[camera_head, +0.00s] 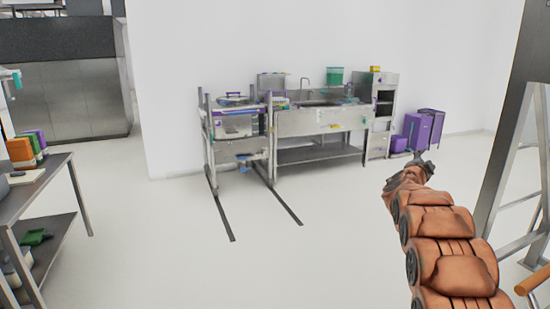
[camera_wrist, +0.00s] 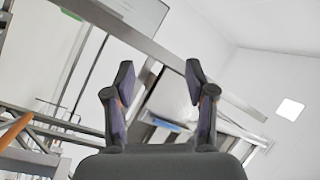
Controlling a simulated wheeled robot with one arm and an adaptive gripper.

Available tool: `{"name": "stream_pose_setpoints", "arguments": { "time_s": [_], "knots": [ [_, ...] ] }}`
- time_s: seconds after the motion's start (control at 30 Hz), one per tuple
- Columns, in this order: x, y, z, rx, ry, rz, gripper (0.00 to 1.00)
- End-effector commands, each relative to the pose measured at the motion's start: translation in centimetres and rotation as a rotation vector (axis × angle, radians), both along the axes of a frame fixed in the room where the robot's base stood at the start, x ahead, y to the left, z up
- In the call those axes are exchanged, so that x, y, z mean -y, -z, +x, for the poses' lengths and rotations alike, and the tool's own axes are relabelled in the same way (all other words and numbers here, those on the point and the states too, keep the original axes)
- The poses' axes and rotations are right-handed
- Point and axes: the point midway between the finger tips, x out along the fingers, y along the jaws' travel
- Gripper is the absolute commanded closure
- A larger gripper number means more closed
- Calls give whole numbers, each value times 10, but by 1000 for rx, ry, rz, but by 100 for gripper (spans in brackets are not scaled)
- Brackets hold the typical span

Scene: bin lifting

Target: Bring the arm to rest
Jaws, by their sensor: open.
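My arm (camera_head: 437,235), in an orange-brown segmented cover, reaches up from the bottom right in the head view. My gripper (camera_head: 424,160) is at its far end, small and dark in that view. In the wrist view my gripper (camera_wrist: 158,85) shows two dark fingers standing wide apart with nothing between them. It is open and empty. It is in the air, apart from the purple bins (camera_head: 418,133) that stand behind it by the far wall.
A metal frame (camera_head: 510,120) stands close on the right of my arm. A steel sink bench (camera_head: 320,122) and a rack (camera_head: 238,130) stand at the back wall. A shelf table (camera_head: 35,200) is at the left. The middle floor (camera_head: 270,260) is clear.

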Motion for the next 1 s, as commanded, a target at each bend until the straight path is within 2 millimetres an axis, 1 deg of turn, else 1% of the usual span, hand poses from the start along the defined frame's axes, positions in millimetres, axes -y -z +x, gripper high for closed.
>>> {"name": "stream_pose_setpoints", "arguments": {
  "time_s": [0.03,0.1,0.17,0.2,0.23,0.37,0.4,0.47,0.53,0.6,0.67,0.7,0.77,0.8,0.87,0.9,0.97,1.0],
  "knots": [
    [-18,-8,0,-34,-50,-5,44],
    [-43,-7,0,-97,-121,-8,44],
    [-63,-9,-3,-144,-177,-14,44],
    [-77,-7,-5,-181,-217,-16,44],
    [-87,-6,-8,-206,-244,-17,44],
    [-131,1,-25,-326,-366,-24,44],
    [-144,3,-32,-360,-400,-27,44],
    [-164,10,-44,-422,-455,-27,44],
    [-186,15,-61,-487,-516,-32,44],
    [-207,26,-80,-559,-575,-35,44],
    [-225,31,-98,-615,-624,-38,44],
    [-236,37,-111,-658,-657,-38,44],
    [-252,46,-132,-720,-704,-40,44],
    [-263,51,-148,-763,-737,-42,44],
    [-277,60,-171,-825,-782,-45,44],
    [-286,66,-188,-869,-812,-46,44],
    [-298,76,-215,-936,-856,-48,44],
    [-306,82,-232,-978,-883,-50,44]
  ]
}}
